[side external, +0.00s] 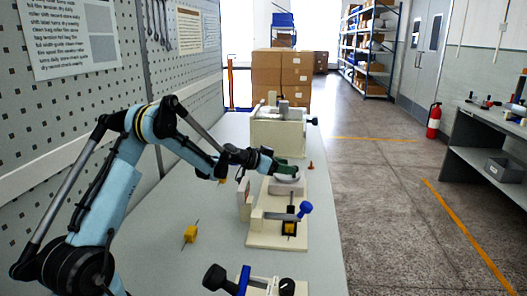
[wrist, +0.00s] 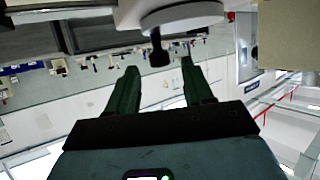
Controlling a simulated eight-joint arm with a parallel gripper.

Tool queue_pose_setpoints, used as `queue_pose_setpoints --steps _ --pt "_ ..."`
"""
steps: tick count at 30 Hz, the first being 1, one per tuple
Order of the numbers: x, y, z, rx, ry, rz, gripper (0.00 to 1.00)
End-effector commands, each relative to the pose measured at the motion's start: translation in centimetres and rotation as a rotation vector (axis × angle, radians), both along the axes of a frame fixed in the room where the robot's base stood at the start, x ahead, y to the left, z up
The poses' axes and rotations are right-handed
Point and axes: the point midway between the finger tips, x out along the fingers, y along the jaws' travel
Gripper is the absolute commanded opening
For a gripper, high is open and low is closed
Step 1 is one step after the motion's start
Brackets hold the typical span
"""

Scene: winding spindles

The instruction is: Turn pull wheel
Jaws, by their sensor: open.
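A pale round wheel (wrist: 182,14) shows at the top of the wrist view, with a short black knob (wrist: 158,52) hanging from it. In the side view, the pale wheel (side external: 290,179) sits on top of a cream fixture, partly hidden by my gripper (side external: 288,169). My gripper, with two green fingers, is open; in the wrist view (wrist: 158,68) the black knob shows between the fingertips. I cannot tell whether either finger touches the knob.
A cream fixture with a blue-knobbed crank (side external: 304,209) stands in front of the wheel. A larger cream box (side external: 277,133) stands behind it. Another blue-and-black handled device (side external: 243,281) is at the near edge.

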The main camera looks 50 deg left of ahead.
Motion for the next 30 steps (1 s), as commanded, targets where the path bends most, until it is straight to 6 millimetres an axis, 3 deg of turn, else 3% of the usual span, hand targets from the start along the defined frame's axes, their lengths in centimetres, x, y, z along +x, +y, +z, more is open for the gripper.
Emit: queue_pose_setpoints --steps 3,9,21,23,30 --pt "1.8 -0.5 -0.8 0.000 0.000 -0.003 0.51" --pt "3.6 -0.9 -1.5 0.000 0.001 -0.001 0.51" --pt "4.2 -1.0 -1.8 0.000 0.001 0.000 0.51" --pt "4.2 -1.0 -1.8 0.000 0.001 0.000 0.45" --pt "4.2 -1.0 -1.8 -0.001 0.001 0.000 0.08"
